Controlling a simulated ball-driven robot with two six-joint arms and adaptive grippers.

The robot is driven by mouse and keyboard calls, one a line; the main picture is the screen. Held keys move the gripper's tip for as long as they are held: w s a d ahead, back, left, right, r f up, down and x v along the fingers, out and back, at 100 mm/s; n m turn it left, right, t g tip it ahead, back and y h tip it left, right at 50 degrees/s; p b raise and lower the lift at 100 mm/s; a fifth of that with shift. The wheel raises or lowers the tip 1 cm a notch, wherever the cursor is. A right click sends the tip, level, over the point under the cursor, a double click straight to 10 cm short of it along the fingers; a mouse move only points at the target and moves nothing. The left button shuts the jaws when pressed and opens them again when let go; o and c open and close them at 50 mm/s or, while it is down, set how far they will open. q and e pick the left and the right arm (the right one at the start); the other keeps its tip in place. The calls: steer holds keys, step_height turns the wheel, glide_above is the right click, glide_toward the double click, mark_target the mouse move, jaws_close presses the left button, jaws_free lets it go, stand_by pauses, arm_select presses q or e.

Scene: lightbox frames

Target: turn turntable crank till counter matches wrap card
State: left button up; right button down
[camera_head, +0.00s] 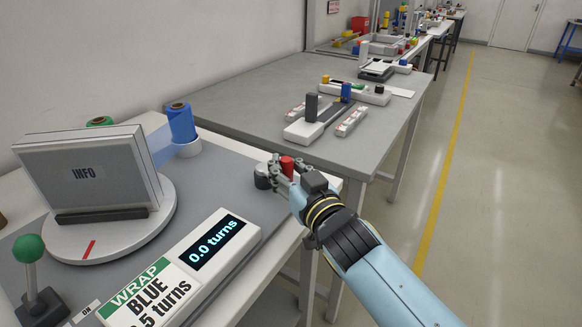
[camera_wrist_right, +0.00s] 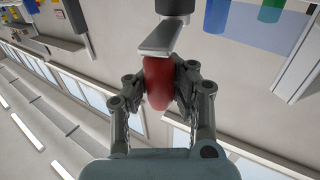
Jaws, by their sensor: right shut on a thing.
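The red crank handle (camera_head: 287,165) stands beside a dark hub (camera_head: 262,176) at the bench's right edge. My right gripper (camera_head: 283,170) is shut on this handle, which also shows between the fingers in the right wrist view (camera_wrist_right: 157,85). The counter (camera_head: 217,243) reads 0.0 turns. The wrap card (camera_head: 150,295) says WRAP, BLUE and a number ending in .5 turns; its first digit is cut off. A grey INFO panel (camera_head: 90,170) stands upright on the round turntable (camera_head: 150,225), which has a red mark. My left gripper is not in view.
A blue film roll (camera_head: 182,122) stands behind the turntable, with film stretching towards the panel. A green roll (camera_head: 99,121) is partly hidden behind the panel. A green-knobbed lever (camera_head: 29,247) stands front left. Another grey table (camera_head: 250,95) with devices lies beyond.

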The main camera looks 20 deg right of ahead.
steer(key=c, duration=1.7)
jaws_free()
steer(key=shift+s+d+f, duration=0.1)
steer(key=shift+s+f, duration=0.1)
steer(key=shift+f, duration=0.2)
steer(key=o, duration=0.5)
steer(key=shift+s+d+r, duration=0.1)
steer(key=shift+s+r, duration=0.2)
steer(key=shift+o, duration=0.7)
steer(key=shift+w, duration=0.25)
steer(key=s, duration=1.2)
steer(key=shift+d, duration=0.3)
